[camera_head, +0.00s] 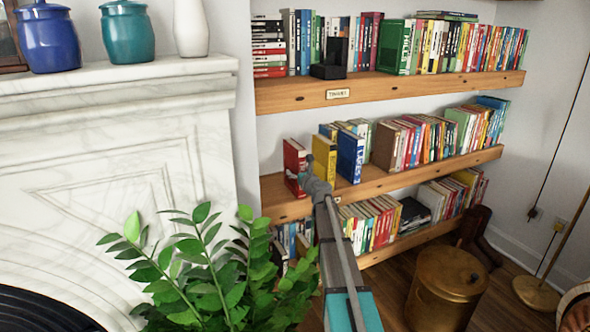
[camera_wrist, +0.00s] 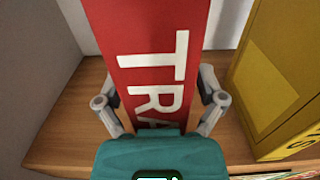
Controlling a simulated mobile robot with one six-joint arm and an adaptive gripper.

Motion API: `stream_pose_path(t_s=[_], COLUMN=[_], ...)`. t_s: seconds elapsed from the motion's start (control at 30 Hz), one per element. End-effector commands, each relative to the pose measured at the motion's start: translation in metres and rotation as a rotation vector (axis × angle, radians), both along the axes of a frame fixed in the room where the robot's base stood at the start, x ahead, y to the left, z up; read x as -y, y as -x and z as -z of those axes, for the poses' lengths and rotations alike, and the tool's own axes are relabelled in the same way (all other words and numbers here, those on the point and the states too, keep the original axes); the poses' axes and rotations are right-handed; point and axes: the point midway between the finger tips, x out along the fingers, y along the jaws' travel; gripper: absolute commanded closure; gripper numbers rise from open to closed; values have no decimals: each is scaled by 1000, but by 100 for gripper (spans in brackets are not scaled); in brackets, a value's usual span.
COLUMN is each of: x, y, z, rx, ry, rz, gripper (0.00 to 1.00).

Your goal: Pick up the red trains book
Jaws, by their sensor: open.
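The red trains book (camera_head: 294,160) stands upright at the left end of the middle shelf. In the wrist view the red book (camera_wrist: 148,45) shows its spine with white letters, "TRA" readable. My gripper (camera_wrist: 160,98) is open, with one finger on each side of the spine. I see no clear contact between the fingers and the book. In the head view my gripper (camera_head: 303,182) is at the lower front of the book and hides part of it. The lower spine is hidden by my gripper's body in the wrist view.
A yellow book (camera_head: 324,158) stands just right of the red book, with a gap between; it is close to my right finger in the wrist view (camera_wrist: 285,80). The middle shelf (camera_head: 285,207) has bare wood at left. A leafy plant (camera_head: 205,270) is below left.

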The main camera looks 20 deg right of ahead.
Motion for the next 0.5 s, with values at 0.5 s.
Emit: stream_pose_path(t_s=[0.5], x=[0], y=[0], z=[0], rx=[0], ry=[0], rz=[-1], gripper=[30])
